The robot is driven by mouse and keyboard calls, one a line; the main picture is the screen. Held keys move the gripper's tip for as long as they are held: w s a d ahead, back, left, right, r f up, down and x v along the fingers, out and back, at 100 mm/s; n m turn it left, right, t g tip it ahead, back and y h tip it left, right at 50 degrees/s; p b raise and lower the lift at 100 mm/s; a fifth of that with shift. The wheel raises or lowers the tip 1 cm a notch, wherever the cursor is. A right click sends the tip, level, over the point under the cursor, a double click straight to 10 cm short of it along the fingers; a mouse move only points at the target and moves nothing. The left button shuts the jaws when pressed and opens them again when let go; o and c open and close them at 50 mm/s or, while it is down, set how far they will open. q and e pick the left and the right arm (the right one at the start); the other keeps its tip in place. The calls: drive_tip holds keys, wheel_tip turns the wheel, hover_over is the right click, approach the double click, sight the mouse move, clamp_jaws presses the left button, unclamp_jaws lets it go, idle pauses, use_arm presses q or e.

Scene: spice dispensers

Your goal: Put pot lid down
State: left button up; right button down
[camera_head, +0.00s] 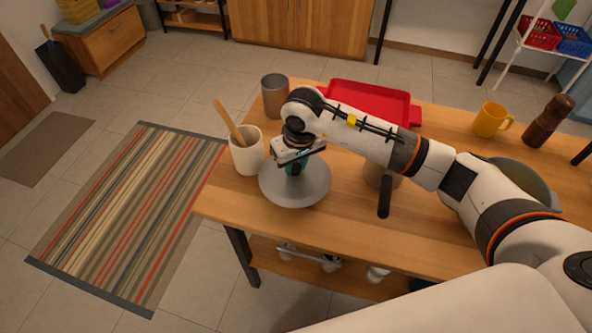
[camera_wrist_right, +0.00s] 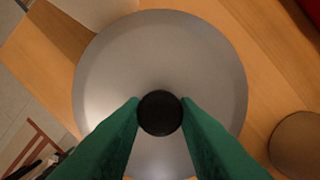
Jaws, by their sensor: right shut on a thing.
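The pot lid (camera_head: 312,188) is a round grey metal disc with a black knob. It is at the left end of the wooden table (camera_head: 235,208), flat or nearly so; I cannot tell whether it touches the tabletop. My right gripper (camera_head: 293,166) is above the lid. In the right wrist view, its green fingers (camera_wrist_right: 160,113) are shut on both sides of the black knob (camera_wrist_right: 160,113), and the grey lid (camera_wrist_right: 160,50) spreads around it. A pot (camera_head: 383,178) stands right of the lid, partly hidden behind my right arm. My left gripper does not show.
A cream crock (camera_head: 247,155) with a wooden spoon stands close left of the lid. A grey cup (camera_head: 274,95) and red tray (camera_head: 370,92) are behind. A yellow mug (camera_head: 491,119) and brown pepper mill (camera_head: 548,121) stand at right. The front table strip is bare.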

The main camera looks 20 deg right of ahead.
sight(296, 175)
wheel_tip(296, 175, down, 3)
drive_tip(key=shift+f+p, duration=0.15)
drive_tip(key=shift+p, duration=0.15)
drive_tip(key=shift+f, duration=0.25)
drive_tip(key=shift+f+b, duration=0.2)
drive_tip(key=shift+b, duration=0.1)
drive_tip(key=c, duration=1.1)
unclamp_jaws()
drive_tip(key=shift+r, duration=0.1)
